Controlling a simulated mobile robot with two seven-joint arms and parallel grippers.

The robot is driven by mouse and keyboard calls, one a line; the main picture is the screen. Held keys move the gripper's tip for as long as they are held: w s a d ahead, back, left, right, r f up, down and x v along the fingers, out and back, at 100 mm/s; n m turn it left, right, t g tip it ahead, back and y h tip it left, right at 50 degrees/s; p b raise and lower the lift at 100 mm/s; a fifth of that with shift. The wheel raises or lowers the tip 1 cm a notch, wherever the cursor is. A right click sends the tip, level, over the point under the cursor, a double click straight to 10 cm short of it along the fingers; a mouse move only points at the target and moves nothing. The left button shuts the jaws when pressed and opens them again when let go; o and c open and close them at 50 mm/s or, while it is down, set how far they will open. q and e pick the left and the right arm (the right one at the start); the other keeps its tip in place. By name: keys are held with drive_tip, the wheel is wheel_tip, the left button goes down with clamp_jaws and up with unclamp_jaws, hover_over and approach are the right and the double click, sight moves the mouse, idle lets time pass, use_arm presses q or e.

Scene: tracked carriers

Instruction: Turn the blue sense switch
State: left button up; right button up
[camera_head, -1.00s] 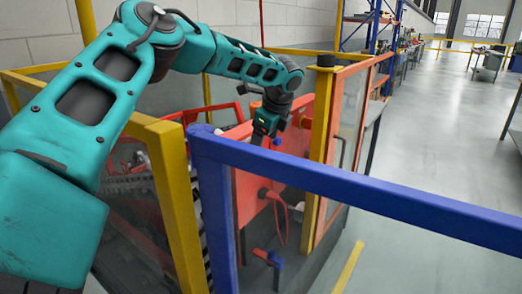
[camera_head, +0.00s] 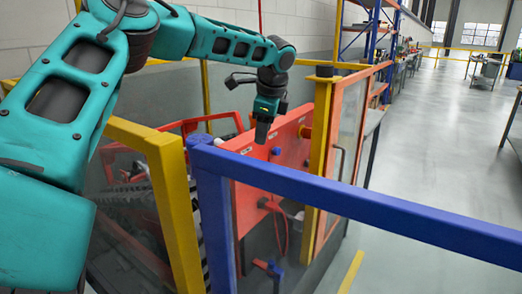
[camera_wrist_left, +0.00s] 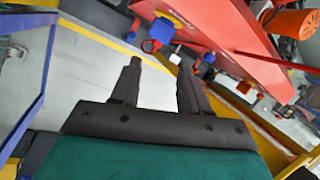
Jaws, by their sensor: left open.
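A small blue knob (camera_head: 276,151), which looks like the blue sense switch, sits on the face of the red cabinet (camera_head: 292,150). My left gripper (camera_head: 262,137) hangs pointing down just left of the knob in the head view, and no contact shows. In the left wrist view the gripper (camera_wrist_left: 160,65) is open, with nothing between its two dark fingers. Blue blocks (camera_wrist_left: 162,29) show on the red cabinet (camera_wrist_left: 225,25) past the fingertips; I cannot tell which one is the switch. My right gripper is out of view.
A blue rail (camera_head: 370,205) crosses in front, and a yellow post (camera_head: 322,130) stands right of the cabinet. A red cable (camera_head: 282,230) hangs from the cabinet. A red handle with a blue block (camera_head: 271,268) sits low down.

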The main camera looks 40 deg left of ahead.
use_arm(q)
drive_tip(key=a+n, duration=0.1)
drive_tip(key=n, duration=0.1)
drive_tip(key=s+a+r+n+h, duration=0.1)
drive_tip(key=n, duration=0.2)
drive_tip(key=a+n+t+h, duration=0.1)
drive_tip(key=n, duration=0.2)
drive_tip(key=shift+s+r, duration=0.15)
drive_tip(key=shift+r, duration=0.25)
drive_tip(key=c, duration=0.4)
drive_tip(key=n, duration=0.2)
drive_tip(key=a+n+t+h, duration=0.1)
drive_tip(key=shift+s+r+n, duration=0.15)
drive_tip(key=shift+r+n, duration=0.15)
drive_tip(key=shift+n, duration=0.1)
drive_tip(key=c, duration=0.3)
drive_tip(key=shift+a+n, duration=0.2)
drive_tip(key=shift+n, duration=0.6)
clamp_jaws()
drive_tip(key=x, duration=1.3)
drive_tip(key=shift+d+f+b, duration=0.2)
drive_tip(key=shift+f+b, duration=0.2)
drive_tip(key=shift+s, duration=0.1)
